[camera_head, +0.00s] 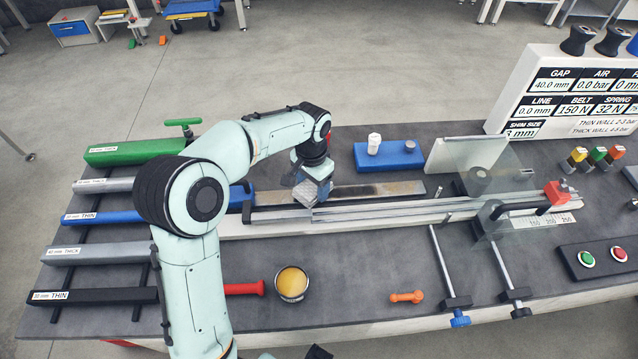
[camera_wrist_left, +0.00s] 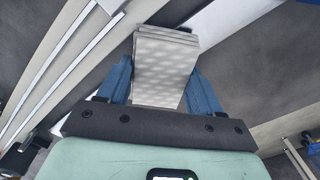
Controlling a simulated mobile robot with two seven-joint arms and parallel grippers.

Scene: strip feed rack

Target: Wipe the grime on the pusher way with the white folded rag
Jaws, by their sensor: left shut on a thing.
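My left gripper (camera_head: 313,192) is over the left part of the long feed track, in the middle of the bench. It is shut on the white folded rag (camera_wrist_left: 165,65), which sits as a layered, dimpled pad between the blue fingers in the left wrist view. A flat metal strip, which looks like the pusher way (camera_head: 385,189), runs right from beneath the gripper. Its surface has uneven brownish patches, but I cannot clearly tell grime from reflection. Whether the rag touches it is unclear. My right gripper is not seen.
A blue block with a white knob (camera_head: 390,155) stands behind the strip. A clear guard (camera_head: 485,165) and clamp rods (camera_head: 448,265) are at right. An open tin (camera_head: 291,283), red tool (camera_head: 244,288) and orange tool (camera_head: 406,297) lie in front. Labelled bars (camera_head: 100,252) fill the left.

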